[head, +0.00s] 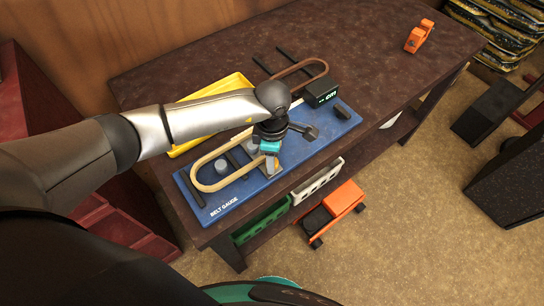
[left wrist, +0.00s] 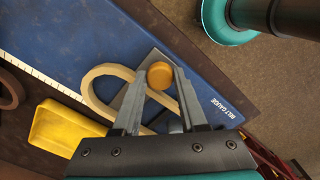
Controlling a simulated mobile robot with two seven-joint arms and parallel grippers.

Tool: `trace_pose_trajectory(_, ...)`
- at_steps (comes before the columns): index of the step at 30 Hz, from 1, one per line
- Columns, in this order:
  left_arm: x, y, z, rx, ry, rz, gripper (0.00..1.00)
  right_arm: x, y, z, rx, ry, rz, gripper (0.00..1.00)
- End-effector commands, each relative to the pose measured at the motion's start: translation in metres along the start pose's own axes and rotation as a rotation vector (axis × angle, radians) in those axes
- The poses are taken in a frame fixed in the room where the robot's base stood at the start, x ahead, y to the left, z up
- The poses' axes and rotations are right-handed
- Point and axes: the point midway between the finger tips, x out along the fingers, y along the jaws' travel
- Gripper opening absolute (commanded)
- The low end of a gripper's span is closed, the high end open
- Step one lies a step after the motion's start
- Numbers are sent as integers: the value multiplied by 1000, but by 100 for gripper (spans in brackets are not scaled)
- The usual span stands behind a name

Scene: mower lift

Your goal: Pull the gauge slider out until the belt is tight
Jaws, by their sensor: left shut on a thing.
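The blue belt gauge board (head: 225,208) lies on the dark bench, with a tan belt (head: 196,172) looped on it. The belt also shows in the left wrist view (left wrist: 92,76). A grey post (head: 221,166) stands inside the loop. My left gripper (head: 270,165) is over the board at the belt's right part. The arm hides part of the belt in the head view. I cannot tell how tight the belt is. My right gripper is not in view.
A black display (head: 321,92) with green characters stands on the board's far end. A yellow tray (head: 236,82) and a brown belt (head: 322,66) lie behind. An orange object (head: 418,36) sits at the bench's far right. Green, white and orange items are below the front edge.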

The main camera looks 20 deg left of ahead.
Motion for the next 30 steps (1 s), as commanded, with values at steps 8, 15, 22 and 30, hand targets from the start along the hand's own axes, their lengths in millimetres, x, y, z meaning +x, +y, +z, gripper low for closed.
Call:
trace_pose_trajectory(8,0,0,0,-1,1,0,0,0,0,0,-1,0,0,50)
trace_pose_trajectory(15,-1,0,0,-1,1,1,0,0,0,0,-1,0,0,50)
trace_pose_trajectory(22,-1,1,0,-1,1,1,0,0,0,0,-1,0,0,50)
trace_pose_trajectory(30,1,6,4,0,-1,4,0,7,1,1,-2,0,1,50)
